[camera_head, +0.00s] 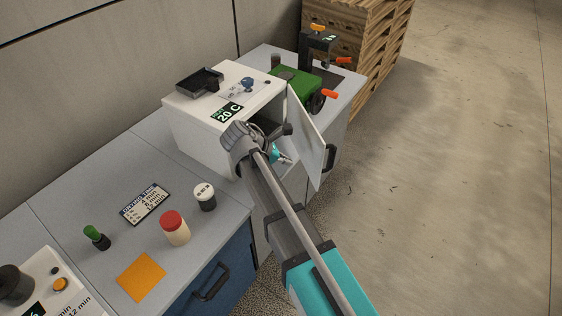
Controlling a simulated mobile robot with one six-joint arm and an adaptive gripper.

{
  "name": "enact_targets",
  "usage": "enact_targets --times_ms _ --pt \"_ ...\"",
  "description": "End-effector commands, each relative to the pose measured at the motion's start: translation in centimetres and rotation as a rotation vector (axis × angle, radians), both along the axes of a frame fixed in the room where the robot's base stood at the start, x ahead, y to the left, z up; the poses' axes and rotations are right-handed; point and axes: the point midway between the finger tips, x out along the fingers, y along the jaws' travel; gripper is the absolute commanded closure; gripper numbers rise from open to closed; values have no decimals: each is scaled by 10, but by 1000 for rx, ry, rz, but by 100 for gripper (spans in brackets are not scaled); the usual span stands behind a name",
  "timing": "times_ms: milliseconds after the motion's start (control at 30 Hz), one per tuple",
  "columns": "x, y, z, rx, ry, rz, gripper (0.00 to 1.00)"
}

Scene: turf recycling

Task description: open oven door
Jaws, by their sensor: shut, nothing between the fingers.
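The white oven (195,125) stands on the grey bench, with a green "20 C" reading on its top. Its door (308,135) is swung open on the right side and stands out from the front. The black handle (330,158) is on the door's outer right face. My gripper (286,160) is shut and empty, between the oven front and the inner side of the door. My arm hides much of the oven's opening and part of the gripper. Contact between gripper and door cannot be told.
On the bench (120,165) are a red-capped jar (174,228), a white-lidded jar (204,197), a green-topped bottle (97,237), an orange square (141,277) and a drying time sign (146,203). A green machine (298,88) stands behind the oven. The floor at right is clear.

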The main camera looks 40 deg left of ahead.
Motion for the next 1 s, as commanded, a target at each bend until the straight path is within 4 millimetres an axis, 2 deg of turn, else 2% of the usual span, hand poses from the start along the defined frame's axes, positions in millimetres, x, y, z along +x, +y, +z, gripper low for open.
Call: enact_targets --times_ms 33,533,733,1000 --pt "3 -3 -8 0 0 -1 100" --pt "36 -23 -46 0 0 -1 100" --pt "57 -36 -41 0 0 -1 100" --pt "68 -43 -41 0 0 1 100"
